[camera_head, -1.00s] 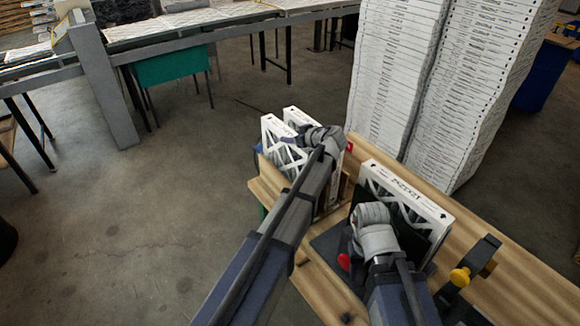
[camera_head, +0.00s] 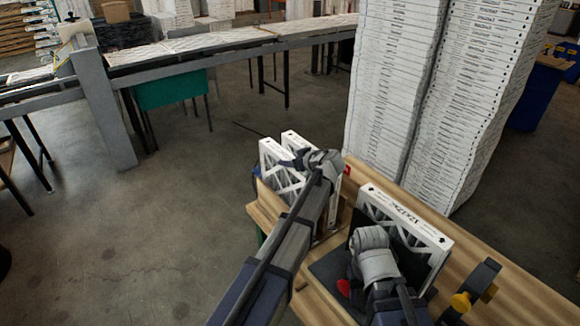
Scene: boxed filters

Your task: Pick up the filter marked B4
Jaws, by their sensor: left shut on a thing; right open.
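White filters with lattice frames stand upright in a wooden box at the middle. The nearer left filter (camera_head: 266,152) and the one behind it (camera_head: 289,136) show their edges. My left gripper (camera_head: 297,160) is at the top of these filters, shut on one of them; its wrist hides part of the group. A third white filter (camera_head: 404,214) stands upright to the right, with dark print on its top edge. My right gripper (camera_head: 350,268) is open in front of its dark backing; its fingertips are mostly hidden. I cannot read a B4 mark on any filter.
Tall stacks of white boxes (camera_head: 395,90) stand close behind. A grey conveyor table (camera_head: 220,47) crosses the back. The floor at left is clear.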

